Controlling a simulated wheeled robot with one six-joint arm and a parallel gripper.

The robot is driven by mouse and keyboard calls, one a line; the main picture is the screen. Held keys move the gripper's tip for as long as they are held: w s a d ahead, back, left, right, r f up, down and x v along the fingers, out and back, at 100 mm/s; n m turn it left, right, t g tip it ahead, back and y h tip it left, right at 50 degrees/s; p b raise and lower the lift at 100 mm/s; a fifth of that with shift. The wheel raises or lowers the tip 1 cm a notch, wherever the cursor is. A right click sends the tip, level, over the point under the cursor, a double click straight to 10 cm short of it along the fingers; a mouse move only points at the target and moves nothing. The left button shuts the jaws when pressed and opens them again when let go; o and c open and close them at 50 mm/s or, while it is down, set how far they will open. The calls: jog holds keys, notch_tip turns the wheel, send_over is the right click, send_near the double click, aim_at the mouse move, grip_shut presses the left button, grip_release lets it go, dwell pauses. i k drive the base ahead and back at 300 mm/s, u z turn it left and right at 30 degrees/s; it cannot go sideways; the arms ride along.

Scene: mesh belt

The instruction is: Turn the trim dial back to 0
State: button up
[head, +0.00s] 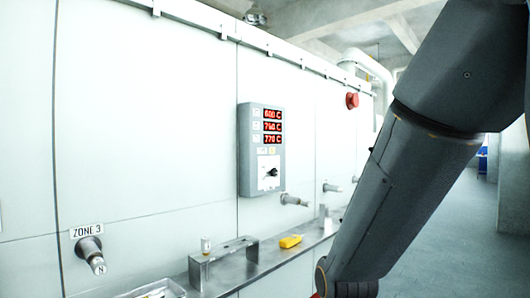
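The trim dial appears to be the small black knob (272,173) on a white plate in the lower part of a grey control panel (246,150). The panel is fixed to the pale wall, left of my arm. The knob's pointer seems to point to the right, but the scale marks are too small to read. Three red digital readouts (272,127) sit above the dial. My arm comes down from the upper right to the bottom edge, apart from the panel in the picture. My gripper is not in view.
A metal ledge (262,264) runs along the wall below the panel. It holds a metal block (222,266), a small yellow object (290,241) and a clear tray (158,290). Metal fittings (89,250) stick out of the wall. A red button (352,100) is farther back. Open floor lies right.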

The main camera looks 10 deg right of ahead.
aim_at(274, 172)
jog(key=z, duration=0.45)
jog(key=i, duration=0.9)
jog(key=z, duration=0.05)
